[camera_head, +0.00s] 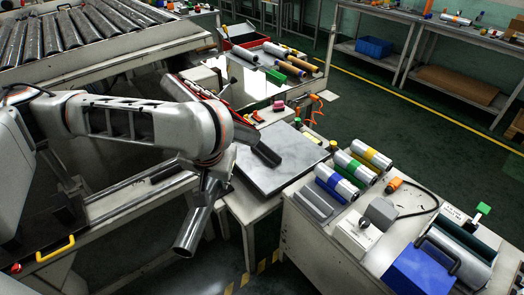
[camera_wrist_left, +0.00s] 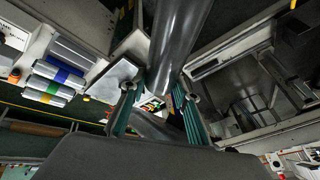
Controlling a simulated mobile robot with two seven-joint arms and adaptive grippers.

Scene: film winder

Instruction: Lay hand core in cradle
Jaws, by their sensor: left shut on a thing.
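The hand core, a dark grey metal tube (camera_head: 190,235), hangs tilted from my left gripper (camera_head: 208,188), its lower end over the gap in front of the machine bench. In the left wrist view the tube (camera_wrist_left: 180,42) runs up from between the two teal-padded fingers of my left gripper (camera_wrist_left: 161,95), which is shut on it. The cradle cannot be told for certain. Dark upright blocks (camera_head: 66,208) stand on the machine bench at the left, and a metal frame (camera_wrist_left: 250,100) shows to the right of the tube in the wrist view. My right gripper is not in view.
A grey slab table (camera_head: 275,160) stands behind the gripper. The right bench holds several banded rolls (camera_head: 343,175), a blue box (camera_head: 420,272) and a cable. A yellow handle (camera_head: 55,250) sits on the left bench's front edge. Open floor lies below the tube.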

